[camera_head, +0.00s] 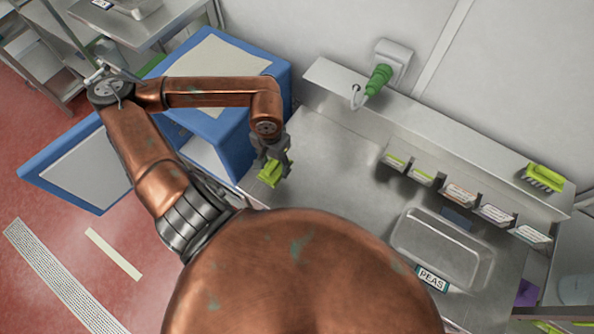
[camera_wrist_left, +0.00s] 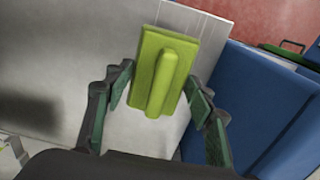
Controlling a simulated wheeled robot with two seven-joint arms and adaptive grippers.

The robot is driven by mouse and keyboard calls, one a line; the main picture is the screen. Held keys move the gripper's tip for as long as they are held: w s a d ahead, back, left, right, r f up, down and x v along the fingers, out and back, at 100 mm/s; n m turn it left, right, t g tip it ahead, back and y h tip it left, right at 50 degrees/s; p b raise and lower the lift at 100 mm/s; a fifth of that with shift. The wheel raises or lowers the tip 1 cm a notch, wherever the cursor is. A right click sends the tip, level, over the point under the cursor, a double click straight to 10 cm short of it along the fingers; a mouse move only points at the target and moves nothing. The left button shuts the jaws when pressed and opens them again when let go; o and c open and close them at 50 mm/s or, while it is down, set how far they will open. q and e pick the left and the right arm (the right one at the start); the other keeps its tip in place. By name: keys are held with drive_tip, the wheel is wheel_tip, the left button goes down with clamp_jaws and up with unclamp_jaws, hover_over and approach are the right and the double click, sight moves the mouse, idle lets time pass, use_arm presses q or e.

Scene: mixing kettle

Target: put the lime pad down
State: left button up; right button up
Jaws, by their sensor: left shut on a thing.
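The lime pad (camera_head: 270,174) is a flat green block with a raised ridge for a handle. My left gripper (camera_head: 271,158) is shut on it, over the left end of the steel worktop (camera_head: 330,160). In the left wrist view the pad (camera_wrist_left: 166,72) lies ahead between the two fingers of my left gripper (camera_wrist_left: 160,92), with its ridge toward the camera. I cannot tell whether the pad touches the worktop or hangs just above it. My right gripper is out of view.
A blue cabinet (camera_head: 225,75) stands against the worktop's left edge. A steel tray (camera_head: 440,245) with a PEAS label lies at the right. Small labelled holders (camera_head: 459,195) line the back, below a ledge with a lime brush (camera_head: 542,178). The worktop's middle is clear.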

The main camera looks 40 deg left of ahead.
use_arm(q)
drive_tip(key=p, duration=0.1)
hover_over(297, 176)
wheel_tip(297, 176, down, 6)
drive_tip(key=shift+s+f, duration=0.15)
drive_tip(key=shift+f, duration=0.05)
wheel_tip(297, 176, down, 4)
drive_tip(key=shift+d+r+p, duration=0.15)
drive_tip(key=shift+r+p, duration=0.1)
drive_tip(key=shift+p, duration=0.5)
drive_tip(key=shift+f, duration=0.1)
drive_tip(key=shift+w, duration=0.2)
drive_tip(key=shift+f, duration=0.1)
drive_tip(key=o, duration=0.5)
drive_tip(key=shift+f+b, duration=0.1)
drive_tip(key=shift+b, duration=0.25)
drive_tip(key=o, duration=0.5)
